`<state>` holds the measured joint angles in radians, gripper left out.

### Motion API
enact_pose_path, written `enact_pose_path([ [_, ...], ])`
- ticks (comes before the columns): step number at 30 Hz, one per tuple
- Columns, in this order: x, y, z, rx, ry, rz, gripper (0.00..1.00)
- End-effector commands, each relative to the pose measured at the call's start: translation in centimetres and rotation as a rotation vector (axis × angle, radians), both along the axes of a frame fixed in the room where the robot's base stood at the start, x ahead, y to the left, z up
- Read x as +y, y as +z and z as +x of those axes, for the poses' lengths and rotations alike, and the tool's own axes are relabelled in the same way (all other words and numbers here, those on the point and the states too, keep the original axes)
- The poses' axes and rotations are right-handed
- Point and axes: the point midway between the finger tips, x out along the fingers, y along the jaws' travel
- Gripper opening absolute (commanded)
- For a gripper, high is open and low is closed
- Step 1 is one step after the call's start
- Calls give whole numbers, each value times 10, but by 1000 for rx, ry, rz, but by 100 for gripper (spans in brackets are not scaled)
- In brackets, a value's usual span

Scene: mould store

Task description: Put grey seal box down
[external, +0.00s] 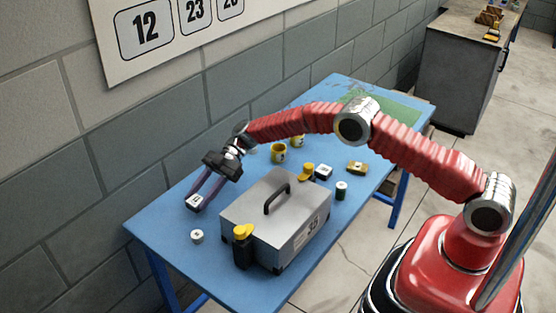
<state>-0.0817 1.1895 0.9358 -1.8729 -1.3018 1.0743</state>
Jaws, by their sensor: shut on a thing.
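My gripper (205,189) reaches down over the left part of the blue table, left of the large grey case. Its fingers are shut on a small grey box (194,203) with a pale marked top, which I take as the grey seal box. The box is at or just above the table top; I cannot tell whether it touches. The fingers hide part of its far side.
The grey case (290,234) with a black handle fills the table's front middle. A white round tub (197,236) stands near the box. The table's left end (160,230) is clear.

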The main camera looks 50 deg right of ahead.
Motion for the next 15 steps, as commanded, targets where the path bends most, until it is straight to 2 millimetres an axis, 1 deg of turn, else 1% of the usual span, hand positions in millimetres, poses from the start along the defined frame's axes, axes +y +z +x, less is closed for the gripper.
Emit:
enact_pose_path([
  [1,0,-9,0,3,0,0,15],
  [5,0,-21,0,0,1,0,15],
  [15,0,-24,0,-1,0,0,15],
])
